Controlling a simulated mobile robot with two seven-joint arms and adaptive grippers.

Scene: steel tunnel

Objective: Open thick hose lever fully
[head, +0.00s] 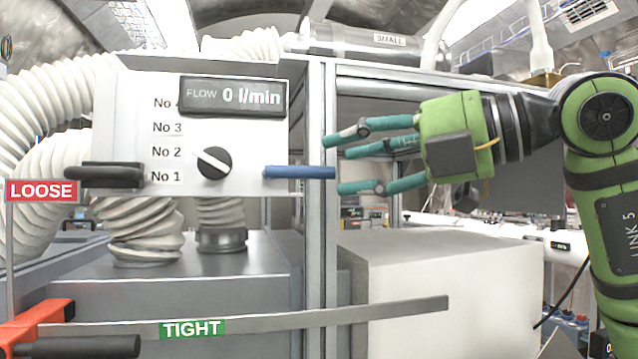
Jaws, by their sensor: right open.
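A white control panel (240,130) carries a blue lever (300,172) at its right edge, lying level and pointing right. A black lever (110,176) lies level across its left edge, beside the thick white ribbed hoses (50,100). No label shows which lever is the thick hose's. My right gripper (338,163) comes in from the right with its teal fingers spread and empty. Its fingertips are close to the blue lever's free end, above and below its height; contact cannot be told. My left gripper is out of view.
The panel's display (232,96) reads 0 l/min above a black knob (213,163). A metal post (322,240) stands right of the panel. A grey bar (300,317) labelled TIGHT, a LOOSE sign (41,191) and an orange fitting (36,320) stand in front. A pale box (450,290) lies below my gripper.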

